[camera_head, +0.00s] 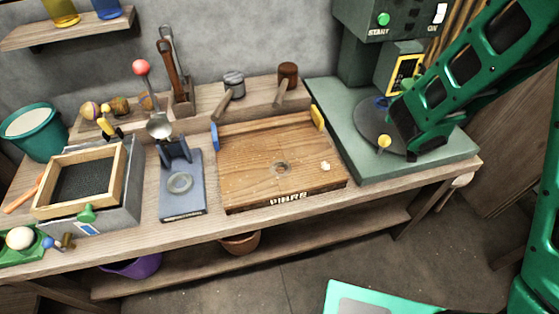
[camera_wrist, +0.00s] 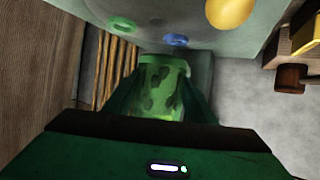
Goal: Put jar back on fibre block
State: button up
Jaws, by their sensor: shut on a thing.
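My gripper (camera_head: 402,122) is at the right of the head view, low over the dark round plate (camera_head: 368,120) of the green machine. In the wrist view its fingers (camera_wrist: 163,92) are closed on a translucent green thing with dark patches, which looks like the jar (camera_wrist: 163,76). A bit of bright green beside my gripper in the head view may be the same jar; my arm hides most of it. I cannot tell whether the jar touches the plate. I cannot pick out the fibre block for certain in either view.
The green machine (camera_head: 360,60) stands behind the plate. A yellow knob (camera_head: 384,142) and a blue ring (camera_head: 381,102) are at the plate. Left of it lie a wooden board (camera_head: 250,160), a blue-grey stand (camera_head: 182,200) and a framed screen (camera_head: 80,183). The board's top is mostly clear.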

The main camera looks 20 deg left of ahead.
jog(key=s+a+n+g+y, duration=0.1)
jog(key=s+a+n+y, duration=0.25)
jog(key=s+a, duration=0.75)
jog(key=s+a+n+g+y, duration=0.25)
jog(key=s+a+y, duration=0.2)
jog(key=a, duration=1.15)
jog(key=s+a+n+g+y, duration=0.1)
jog(key=s+a+n+y, duration=0.25)
jog(key=s+a, duration=0.75)
send_over(275, 151)
jog(key=shift+n+h, duration=0.25)
jog(key=shift+n, duration=0.2)
notch_tip(275, 151, down, 7)
jog(key=shift+a+r, duration=0.1)
jog(key=shift+w+f, duration=0.1)
jog(key=shift+f, duration=1.9)
jog(key=shift+f, duration=0.1)
jog(key=o, duration=1.3)
